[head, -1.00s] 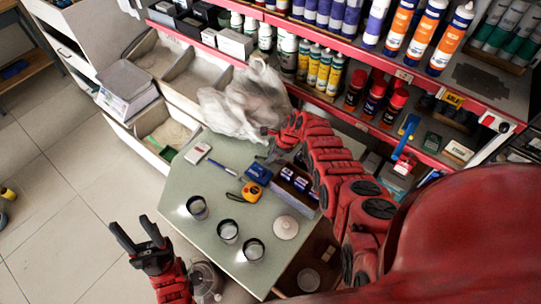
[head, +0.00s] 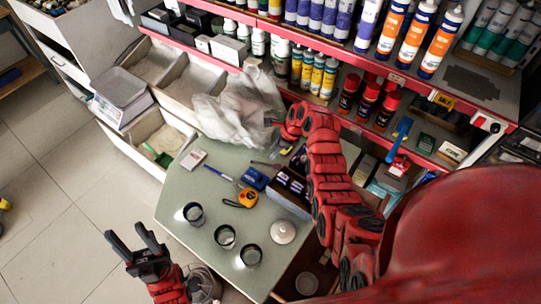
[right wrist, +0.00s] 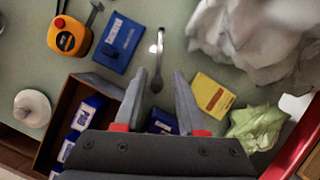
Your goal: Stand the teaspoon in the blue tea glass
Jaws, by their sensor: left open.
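The teaspoon (right wrist: 157,62) lies on the green table in the right wrist view, ahead of and between the fingertips of my right gripper (right wrist: 159,78). That gripper is open, and its fingers stand apart on either side of the spoon's lower end. Three dark-rimmed glasses, left (head: 193,213), middle (head: 225,236) and right (head: 251,255), stand along the table's near side. I cannot tell from their colour which is the blue tea glass. My left gripper (head: 126,232) is open and empty, off the table's near left edge.
A yellow tape measure (head: 247,198), a blue box (head: 255,179), a white round lid (head: 283,232) and a brown tray (right wrist: 55,120) with blue packs share the table (head: 190,180). A crumpled plastic bag (head: 238,110) is at the back, before the shelves. A yellow pack (right wrist: 213,96) lies right of the spoon.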

